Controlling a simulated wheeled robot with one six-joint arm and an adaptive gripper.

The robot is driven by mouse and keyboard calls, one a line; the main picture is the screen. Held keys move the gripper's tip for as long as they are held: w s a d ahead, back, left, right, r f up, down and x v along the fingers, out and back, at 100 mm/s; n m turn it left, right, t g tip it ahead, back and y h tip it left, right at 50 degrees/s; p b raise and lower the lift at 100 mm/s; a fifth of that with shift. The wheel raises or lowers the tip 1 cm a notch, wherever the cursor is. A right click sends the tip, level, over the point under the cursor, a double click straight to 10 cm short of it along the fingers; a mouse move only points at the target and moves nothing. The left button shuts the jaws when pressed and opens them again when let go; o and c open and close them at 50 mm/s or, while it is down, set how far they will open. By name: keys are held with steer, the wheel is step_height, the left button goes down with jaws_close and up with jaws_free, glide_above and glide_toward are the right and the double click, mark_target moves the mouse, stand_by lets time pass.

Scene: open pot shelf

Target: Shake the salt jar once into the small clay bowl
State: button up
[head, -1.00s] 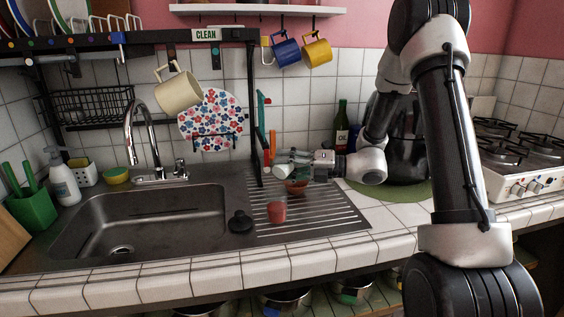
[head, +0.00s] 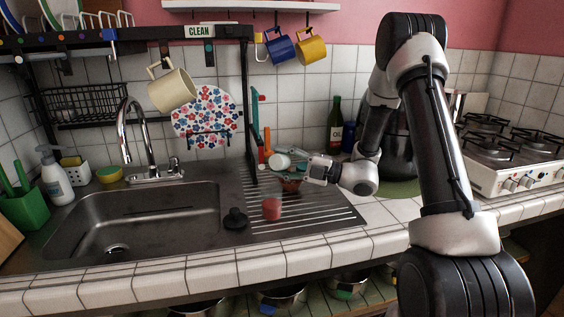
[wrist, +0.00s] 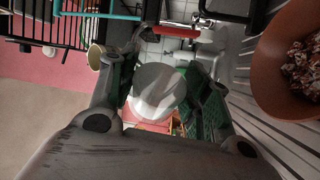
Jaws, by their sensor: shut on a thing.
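My gripper (head: 306,167) is shut on the pale salt jar (head: 280,161) and holds it on its side above the drainboard, pointing left. In the wrist view the jar's round pale end (wrist: 158,92) sits between the green finger pads of my gripper (wrist: 160,78). The small clay bowl (head: 290,188) stands on the drainboard just below the jar and gripper, apart from them. In the wrist view the brown bowl (wrist: 272,85) is at the right edge, with dark and reddish bits inside. I cannot make out the jar's opening or any falling salt.
The rack's black post (head: 250,110) rises to the left of the jar. A dark bottle (head: 335,128) stands behind. The sink (head: 150,220) is empty.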

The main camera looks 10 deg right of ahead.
steer(key=n, duration=0.2)
steer(key=r+n+g+h, duration=0.1)
steer(key=n, duration=0.2)
steer(key=shift+r, duration=0.15)
steer(key=n+h, duration=0.1)
steer(key=n, duration=0.1)
steer(key=r+n+h, duration=0.1)
steer(key=n, duration=0.2)
steer(key=shift+a+h, duration=0.1)
steer(key=shift+h, duration=0.2)
steer(key=n+h, duration=0.2)
steer(key=n, duration=0.1)
steer(key=shift+r+n, duration=0.3)
steer(key=shift+r, duration=0.05)
steer(key=n+t+h, duration=0.1)
steer(key=n+h, duration=0.1)
steer(key=n, duration=0.1)
steer(key=shift+r+t, duration=0.3)
steer(key=shift+t, duration=0.1)
